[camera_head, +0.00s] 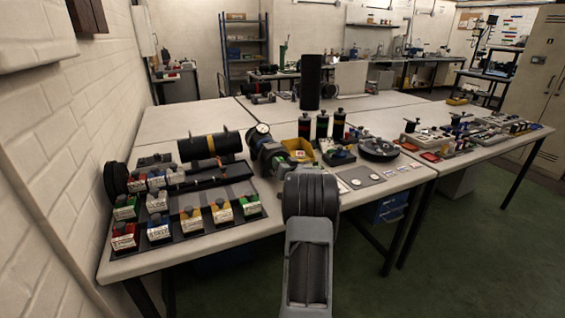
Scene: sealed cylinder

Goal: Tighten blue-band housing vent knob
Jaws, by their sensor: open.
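Three small upright black housings with coloured bands and knobs on top stand in a row mid-table. The left one (304,126) seems to carry the blue band, but the bands are too small to read surely. The middle (322,126) and right (339,126) ones stand close beside it. My arm reaches up from the bottom centre and bends left. My gripper (284,162) is small in the picture, in front of and left of the housings, apart from their knobs. It is open with nothing seen in it. Its fingertips are partly hidden by my arm.
A yellow bin (301,156) and a round black plate (379,149) are near the housings. A tall black cylinder (310,82) stands behind. The back-left tabletop is clear.

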